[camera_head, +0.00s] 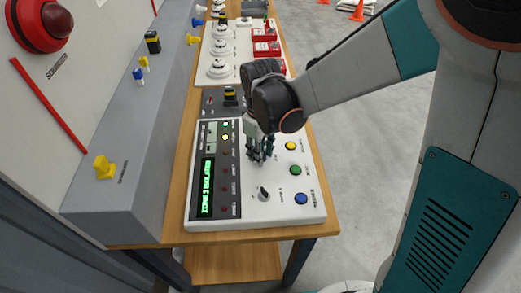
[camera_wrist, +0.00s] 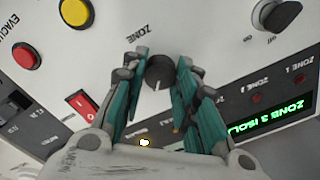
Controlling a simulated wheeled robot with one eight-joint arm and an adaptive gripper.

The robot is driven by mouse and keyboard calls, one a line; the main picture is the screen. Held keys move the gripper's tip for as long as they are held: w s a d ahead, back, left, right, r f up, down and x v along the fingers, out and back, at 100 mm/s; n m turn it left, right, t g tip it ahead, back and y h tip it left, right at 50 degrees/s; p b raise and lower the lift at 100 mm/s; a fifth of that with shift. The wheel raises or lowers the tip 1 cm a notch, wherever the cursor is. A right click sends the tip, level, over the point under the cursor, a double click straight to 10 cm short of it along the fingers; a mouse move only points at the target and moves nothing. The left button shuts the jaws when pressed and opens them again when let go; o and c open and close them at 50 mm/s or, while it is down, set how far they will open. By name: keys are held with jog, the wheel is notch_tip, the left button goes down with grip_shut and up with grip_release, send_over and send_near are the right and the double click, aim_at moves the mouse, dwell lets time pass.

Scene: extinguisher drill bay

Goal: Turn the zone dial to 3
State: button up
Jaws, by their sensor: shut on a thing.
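The zone dial (camera_wrist: 160,72) is a round dark knob with a pale pointer line, on the white face of the control panel (camera_head: 230,215). The word ZONE is printed beside it. My gripper (camera_wrist: 160,62) has a teal finger on each side of the dial and is shut on it. In the head view my gripper (camera_head: 260,152) reaches down onto the panel and hides the dial. The panel's green display (camera_wrist: 280,117) shows "ZONE 3 ISOL", with the rest cut off; it also shows in the head view (camera_head: 207,188).
A second knob (camera_head: 264,194), marked on and off, is nearby. Yellow (camera_head: 291,146), green (camera_head: 296,170) and blue (camera_head: 301,198) buttons line the panel's right side. A red rocker switch (camera_wrist: 82,105) is close to the fingers. White detectors (camera_head: 219,68) stand farther back.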

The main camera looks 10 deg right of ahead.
jog(key=m, duration=0.4)
jog(key=shift+m, duration=0.3)
jog(key=m, duration=0.4)
jog(key=shift+m, duration=0.3)
jog(key=o, duration=1.1)
